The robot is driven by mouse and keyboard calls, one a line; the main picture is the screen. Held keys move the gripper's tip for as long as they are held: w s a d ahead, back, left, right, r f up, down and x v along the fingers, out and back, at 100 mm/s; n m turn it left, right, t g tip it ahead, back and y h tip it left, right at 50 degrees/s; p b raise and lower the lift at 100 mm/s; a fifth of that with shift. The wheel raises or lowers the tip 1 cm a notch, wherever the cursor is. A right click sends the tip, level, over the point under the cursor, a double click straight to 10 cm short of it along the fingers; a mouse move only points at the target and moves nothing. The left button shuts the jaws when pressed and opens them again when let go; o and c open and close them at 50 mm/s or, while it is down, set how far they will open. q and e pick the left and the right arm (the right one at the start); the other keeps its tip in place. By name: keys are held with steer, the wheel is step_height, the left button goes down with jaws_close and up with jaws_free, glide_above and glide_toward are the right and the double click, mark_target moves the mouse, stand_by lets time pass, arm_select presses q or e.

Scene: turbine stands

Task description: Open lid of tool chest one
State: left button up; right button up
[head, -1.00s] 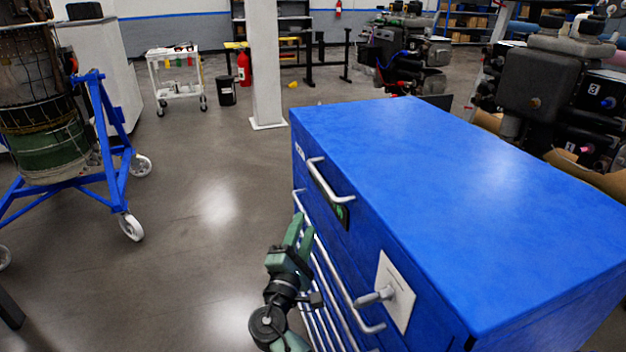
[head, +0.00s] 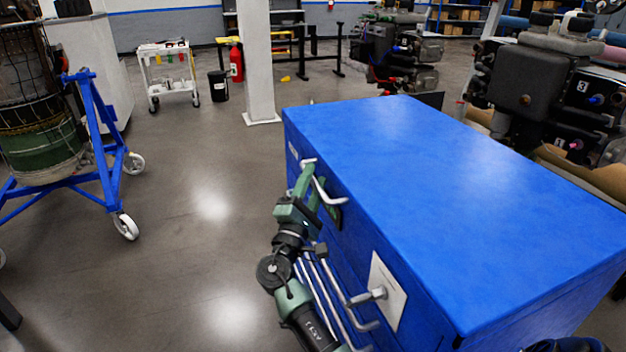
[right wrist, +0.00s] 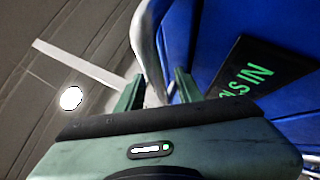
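The blue tool chest (head: 440,190) stands at centre right in the head view with its lid (head: 450,170) closed and flat. A silver lid handle (head: 322,190) is on its left-facing front, near the far end. My right gripper (head: 304,178) is at the far part of this handle, its green fingers partly covering it. In the right wrist view the fingers (right wrist: 157,92) are open, and the curved handle (right wrist: 145,35) runs down into the gap between them. Contact cannot be told. My left gripper is not in view.
Silver drawer handles (head: 345,300) and a plate with a latch (head: 388,290) are on the chest front. A turbine on a blue wheeled stand (head: 95,150) is at left. A white pillar (head: 258,70) stands behind. The floor left of the chest is clear.

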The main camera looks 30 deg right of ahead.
jaws_close()
steer(key=shift+f, duration=0.1)
stand_by(1.2)
